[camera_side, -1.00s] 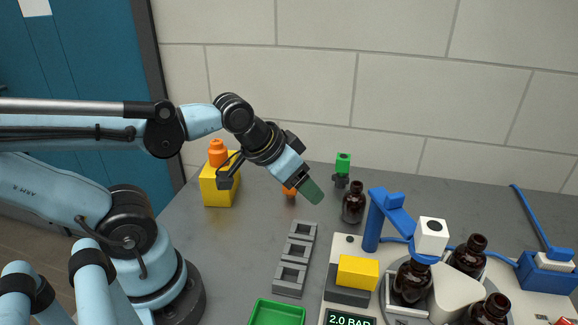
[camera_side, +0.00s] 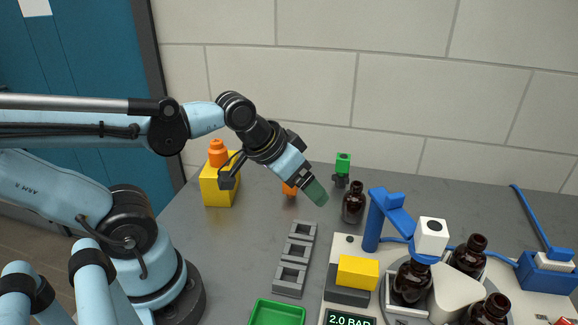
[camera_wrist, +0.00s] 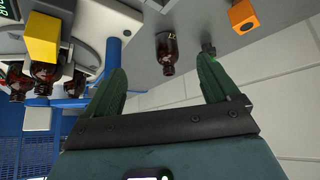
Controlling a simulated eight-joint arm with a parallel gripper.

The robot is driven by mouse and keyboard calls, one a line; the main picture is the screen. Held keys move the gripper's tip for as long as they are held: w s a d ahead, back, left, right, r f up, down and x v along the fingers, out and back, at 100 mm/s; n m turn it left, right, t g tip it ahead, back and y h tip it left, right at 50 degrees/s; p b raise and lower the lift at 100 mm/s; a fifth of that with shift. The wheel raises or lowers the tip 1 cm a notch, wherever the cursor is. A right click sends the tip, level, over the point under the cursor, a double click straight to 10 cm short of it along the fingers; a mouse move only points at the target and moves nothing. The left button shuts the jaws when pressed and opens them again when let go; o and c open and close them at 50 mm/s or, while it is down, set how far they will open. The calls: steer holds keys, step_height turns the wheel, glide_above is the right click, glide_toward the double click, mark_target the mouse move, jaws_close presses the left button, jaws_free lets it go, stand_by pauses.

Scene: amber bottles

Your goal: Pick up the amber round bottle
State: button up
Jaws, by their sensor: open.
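An amber round bottle (camera_side: 353,203) with a dark neck stands upright on the grey table, left of the blue post. In the wrist view the bottle (camera_wrist: 166,50) shows beyond and between the two green fingers, apart from them. My gripper (camera_side: 316,191) is above the table, up and to the left of the bottle, tilted down to the right. In the wrist view my gripper (camera_wrist: 162,78) has its green fingers spread wide with nothing between them. Other amber bottles (camera_side: 412,281) stand in the machine at the right.
A blue post with an arm (camera_side: 374,220) rises right of the bottle. A green-topped small item (camera_side: 342,166) stands just behind it. A grey three-slot rack (camera_side: 296,256), a green tray (camera_side: 277,313) and a yellow block (camera_side: 357,272) lie nearer. A yellow box (camera_side: 219,187) with an orange top stands at the left.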

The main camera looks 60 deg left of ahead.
steer(key=n, duration=0.1)
steer(key=n+g+h, duration=0.2)
steer(key=n+h, duration=0.6)
steer(key=n, duration=0.7)
glide_above(360, 211)
steer(key=s+a, duration=0.2)
steer(key=s, duration=0.1)
step_height(360, 211, down, 2)
steer(key=n+h, duration=0.1)
steer(key=w+a+f+n+h, duration=0.1)
steer(key=n, duration=0.1)
steer(key=w+a+f+n+h, duration=0.1)
steer(key=n, duration=0.1)
steer(key=shift+w+a+f, duration=0.15)
steer(key=shift+a+f, duration=0.05)
steer(key=shift+a, duration=0.05)
steer(key=shift+w+a+f+n+h, duration=0.1)
steer(key=shift+a+f+n+h, duration=0.35)
steer(key=shift+f+n+h, duration=0.25)
steer(key=shift+f, duration=3.25)
steer(key=x, duration=0.5)
steer(key=shift+r, duration=0.1)
